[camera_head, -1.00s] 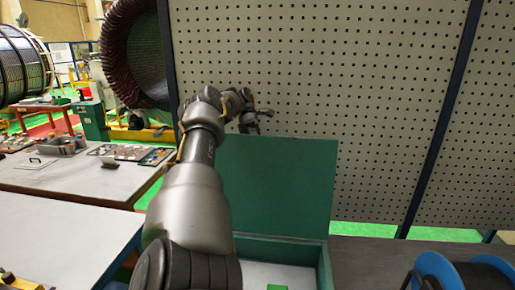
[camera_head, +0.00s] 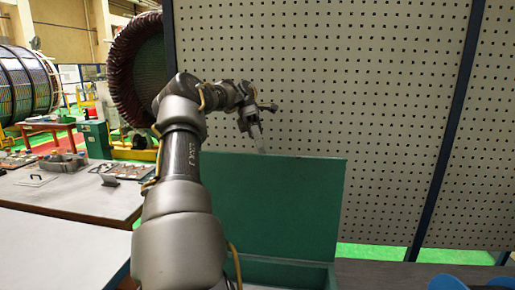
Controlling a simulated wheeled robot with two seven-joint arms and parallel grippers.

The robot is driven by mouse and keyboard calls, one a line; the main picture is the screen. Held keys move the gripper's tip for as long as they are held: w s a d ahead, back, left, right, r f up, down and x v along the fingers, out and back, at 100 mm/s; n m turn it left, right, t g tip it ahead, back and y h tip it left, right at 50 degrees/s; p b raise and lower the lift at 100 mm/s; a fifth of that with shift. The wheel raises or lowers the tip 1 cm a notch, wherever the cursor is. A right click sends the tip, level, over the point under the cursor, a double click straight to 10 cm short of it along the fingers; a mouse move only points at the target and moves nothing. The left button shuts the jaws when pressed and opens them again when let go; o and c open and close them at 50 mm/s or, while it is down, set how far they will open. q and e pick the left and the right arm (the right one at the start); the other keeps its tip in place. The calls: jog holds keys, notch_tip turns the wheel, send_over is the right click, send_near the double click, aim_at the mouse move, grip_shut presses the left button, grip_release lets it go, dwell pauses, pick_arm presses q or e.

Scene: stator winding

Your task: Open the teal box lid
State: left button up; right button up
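The teal box (camera_head: 290,272) stands at the bottom centre, and little of its inside shows. Its teal lid (camera_head: 290,205) stands raised, close to upright, at the back of the box. My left arm crosses in front of the lid's left part. My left gripper (camera_head: 261,145) is at the lid's top edge, with its fingers pointing down. I cannot tell whether the fingers touch the lid, or whether they are open or shut. My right gripper is not in view.
A perforated panel (camera_head: 385,110) with dark posts stands close behind the lid. A grey worktable (camera_head: 60,245) is at the left. Blue spool rims (camera_head: 447,283) show at the bottom right.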

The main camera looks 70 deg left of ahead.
pick_arm(q)
jog(key=s+d+r+b, duration=0.4)
jog(key=d+b, duration=0.1)
jog(key=d, duration=0.3)
jog(key=shift+d+r+b, duration=0.2)
jog(key=shift+d+b, duration=0.05)
jog(key=shift+b, duration=0.05)
